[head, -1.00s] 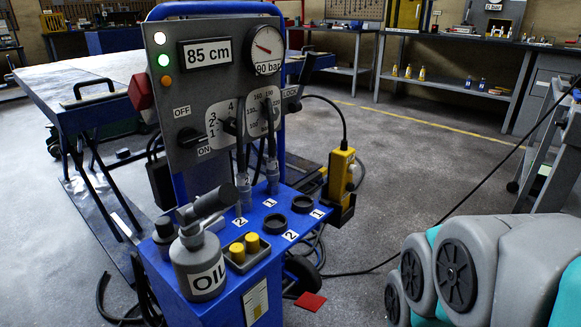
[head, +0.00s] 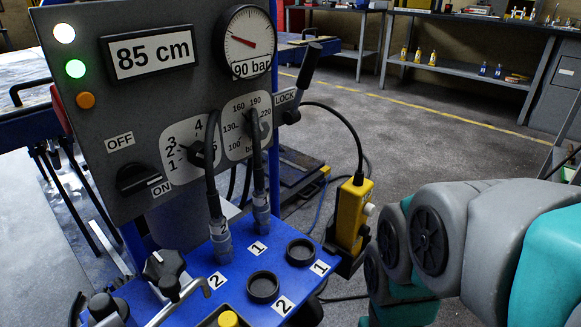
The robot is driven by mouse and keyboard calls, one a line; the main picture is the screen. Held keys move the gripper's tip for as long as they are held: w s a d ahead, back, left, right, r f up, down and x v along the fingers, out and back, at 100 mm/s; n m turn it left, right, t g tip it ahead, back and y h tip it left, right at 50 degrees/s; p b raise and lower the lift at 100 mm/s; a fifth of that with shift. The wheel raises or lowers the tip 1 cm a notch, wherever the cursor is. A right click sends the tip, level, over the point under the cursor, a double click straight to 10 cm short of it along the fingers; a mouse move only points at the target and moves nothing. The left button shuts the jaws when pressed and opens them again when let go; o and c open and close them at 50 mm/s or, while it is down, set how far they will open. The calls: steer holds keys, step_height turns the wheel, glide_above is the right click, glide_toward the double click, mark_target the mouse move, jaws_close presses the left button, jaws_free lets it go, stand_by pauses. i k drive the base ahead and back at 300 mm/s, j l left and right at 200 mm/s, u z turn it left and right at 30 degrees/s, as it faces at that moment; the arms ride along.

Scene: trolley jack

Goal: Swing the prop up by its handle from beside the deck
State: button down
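The lift's deck (head: 14,72) is at the far left, raised, with only part of it in view. A black bar handle (head: 30,88) stands at its blue edge. Dark slanting legs (head: 72,190) show below the deck, beside the control console. I cannot tell which of these parts is the prop; the console hides much of that side. My arm's grey and teal links fill the lower right. My gripper is out of view.
The console panel (head: 120,110) reads 85 cm and 90 bar, with a LOCK lever (head: 305,75) at its right. A yellow pendant (head: 350,210) hangs by the blue shelf (head: 225,265). Floor (head: 420,140) is open behind, up to a workbench (head: 470,75).

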mark_target(297, 191)
steer(key=i+l, duration=0.65)
steer(key=i+l+z, duration=0.1)
steer(key=i+l, duration=1.1)
steer(key=i, duration=0.3)
